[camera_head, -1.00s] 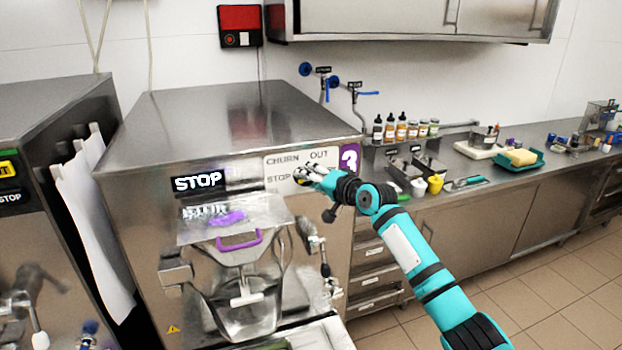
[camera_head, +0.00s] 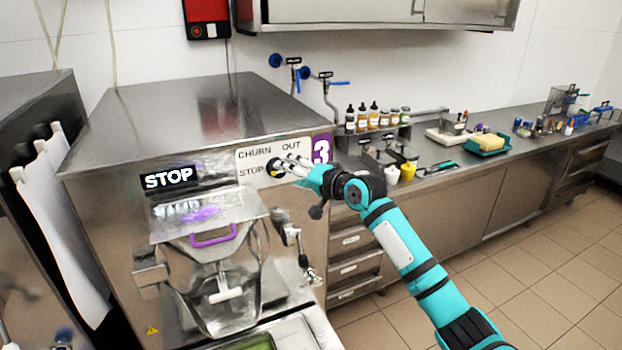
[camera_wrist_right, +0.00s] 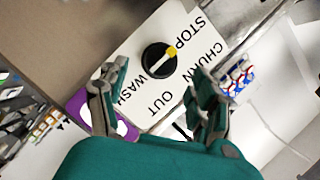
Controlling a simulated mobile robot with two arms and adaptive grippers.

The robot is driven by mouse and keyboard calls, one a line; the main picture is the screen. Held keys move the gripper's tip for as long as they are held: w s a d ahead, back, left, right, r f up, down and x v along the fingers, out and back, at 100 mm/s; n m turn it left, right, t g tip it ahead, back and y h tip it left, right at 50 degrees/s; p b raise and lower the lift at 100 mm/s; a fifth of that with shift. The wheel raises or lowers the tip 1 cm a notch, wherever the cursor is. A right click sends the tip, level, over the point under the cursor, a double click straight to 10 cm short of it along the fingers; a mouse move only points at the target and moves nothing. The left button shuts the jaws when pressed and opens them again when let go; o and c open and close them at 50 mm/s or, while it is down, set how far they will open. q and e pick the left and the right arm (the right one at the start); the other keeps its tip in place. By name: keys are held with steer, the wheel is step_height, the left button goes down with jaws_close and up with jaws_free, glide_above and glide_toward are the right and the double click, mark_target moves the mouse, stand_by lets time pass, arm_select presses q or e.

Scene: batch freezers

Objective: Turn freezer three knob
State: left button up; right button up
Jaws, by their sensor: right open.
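Freezer three (camera_head: 95,195) is the steel machine with a purple "3" label (camera_head: 321,150) on its front. Its knob (camera_head: 274,169) is black with a yellow pointer mark and sits on a white panel (camera_head: 246,157) lettered STOP, CHURN and OUT. The right wrist view shows the knob (camera_wrist_right: 159,60) clearly, its yellow mark toward STOP; WASH is also lettered there. My right gripper (camera_head: 288,165) is open in front of the panel, close to the knob. In the right wrist view its fingers (camera_wrist_right: 158,95) are spread, with the knob beyond them and nothing held. My left gripper is out of view.
Tiled floor in front is clear.

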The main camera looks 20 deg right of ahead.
steer(key=v, duration=0.8)
steer(key=shift+a, duration=0.1)
